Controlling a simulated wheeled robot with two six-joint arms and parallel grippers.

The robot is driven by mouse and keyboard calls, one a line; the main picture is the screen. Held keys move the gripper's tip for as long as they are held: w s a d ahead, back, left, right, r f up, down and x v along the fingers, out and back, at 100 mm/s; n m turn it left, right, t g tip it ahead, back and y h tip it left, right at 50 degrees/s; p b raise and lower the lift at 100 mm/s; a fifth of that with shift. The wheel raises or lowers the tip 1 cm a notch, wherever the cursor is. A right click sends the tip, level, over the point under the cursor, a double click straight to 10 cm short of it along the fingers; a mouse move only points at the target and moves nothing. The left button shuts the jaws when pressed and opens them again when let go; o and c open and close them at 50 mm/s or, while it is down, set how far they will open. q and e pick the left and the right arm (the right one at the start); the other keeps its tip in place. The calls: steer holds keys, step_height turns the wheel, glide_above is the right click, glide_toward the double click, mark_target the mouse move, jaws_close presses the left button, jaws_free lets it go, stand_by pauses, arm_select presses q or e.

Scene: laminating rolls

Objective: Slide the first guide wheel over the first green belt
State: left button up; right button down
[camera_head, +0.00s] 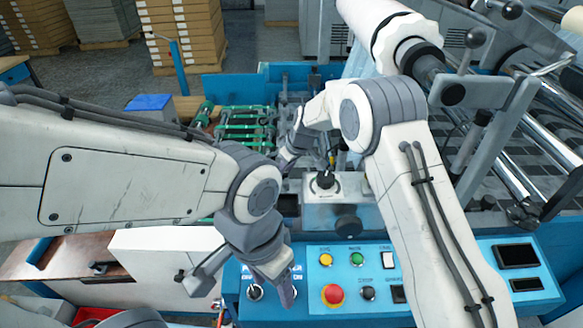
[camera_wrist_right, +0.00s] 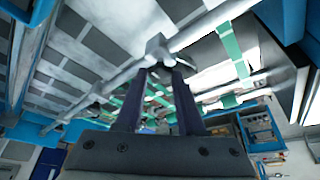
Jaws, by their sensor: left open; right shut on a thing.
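My right gripper (camera_wrist_right: 160,72) is shut on a grey guide wheel (camera_wrist_right: 157,46) that sits at a pale metal rod in the right wrist view. Green belts (camera_wrist_right: 232,48) run over the rod to the right of the wheel, apart from it. In the head view green belts (camera_head: 243,133) lie across the feeder, left of my right gripper (camera_head: 284,163); the held wheel is hidden there by my arm. My left gripper (camera_head: 286,293) is open and empty, pointing down over the control panel's left part.
The blue control panel (camera_head: 450,270) with buttons and a red stop button (camera_head: 333,294) lies in front. A grey box with a black knob (camera_head: 325,181) stands beside my right forearm. Metal rollers (camera_head: 510,175) and a large white roll (camera_head: 385,25) are at the right.

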steer(key=c, duration=0.5)
jaws_free()
steer(key=shift+b+v, duration=1.5)
steer(key=shift+v, duration=3.75)
